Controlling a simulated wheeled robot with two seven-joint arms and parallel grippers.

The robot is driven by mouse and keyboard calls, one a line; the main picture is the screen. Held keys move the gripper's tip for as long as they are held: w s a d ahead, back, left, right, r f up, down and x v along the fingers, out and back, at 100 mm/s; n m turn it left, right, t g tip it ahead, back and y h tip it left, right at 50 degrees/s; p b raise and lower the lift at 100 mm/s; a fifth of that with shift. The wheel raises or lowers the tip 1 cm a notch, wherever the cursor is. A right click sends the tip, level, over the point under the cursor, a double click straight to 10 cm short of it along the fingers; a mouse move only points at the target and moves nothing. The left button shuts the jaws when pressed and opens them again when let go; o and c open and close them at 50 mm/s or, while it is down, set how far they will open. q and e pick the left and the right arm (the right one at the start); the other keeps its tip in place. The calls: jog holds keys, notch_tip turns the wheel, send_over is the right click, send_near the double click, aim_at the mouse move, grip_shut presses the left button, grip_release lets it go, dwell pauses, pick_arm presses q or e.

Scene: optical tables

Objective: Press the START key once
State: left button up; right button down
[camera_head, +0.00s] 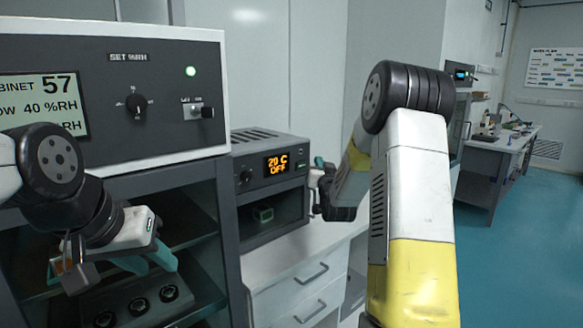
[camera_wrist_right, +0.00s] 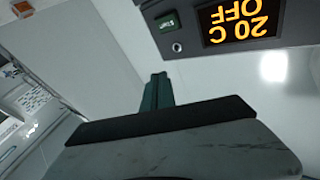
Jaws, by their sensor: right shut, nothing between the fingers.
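The grey oven (camera_head: 245,155) has an orange display (camera_head: 277,163) reading 20 C and OFF. In the right wrist view the display (camera_wrist_right: 240,22) is at the upper right. A small green key (camera_wrist_right: 168,22) sits beside it on the panel; its lettering is too small to read. My right gripper (camera_head: 319,162) is at the right end of the oven's panel; its teal fingers (camera_wrist_right: 157,92) are shut and empty, apart from the key in the wrist picture. The key is not clear in the head view. My left gripper (camera_head: 147,262) is open and empty, before the large cabinet.
The large cabinet (camera_head: 190,55) with its 57 readout, knob and switch stands at the left. A small green-edged item (camera_head: 263,214) is inside the oven's chamber. A white bench (camera_head: 290,257) with drawers lies below. Another bench (camera_head: 490,150) stands far right; the blue floor is clear.

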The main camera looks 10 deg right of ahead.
aim_at(302, 165)
jog(key=d+f+t, duration=0.1)
jog(key=d+f+t+h, duration=0.1)
jog(key=f, duration=0.1)
jog(key=f+m+t, duration=0.1)
jog(key=f, duration=0.1)
jog(key=shift+d+f+t+h, duration=0.15)
jog(key=shift+d+t+h, duration=0.15)
jog(key=shift+d, duration=0.1)
jog(key=w+a, duration=0.4)
jog(key=w, duration=0.3)
jog(key=shift+w+a, duration=0.2)
jog(key=shift+w, duration=0.1)
dwell(1.9)
jog(key=shift+w+a, duration=0.25)
jog(key=shift+w, duration=0.1)
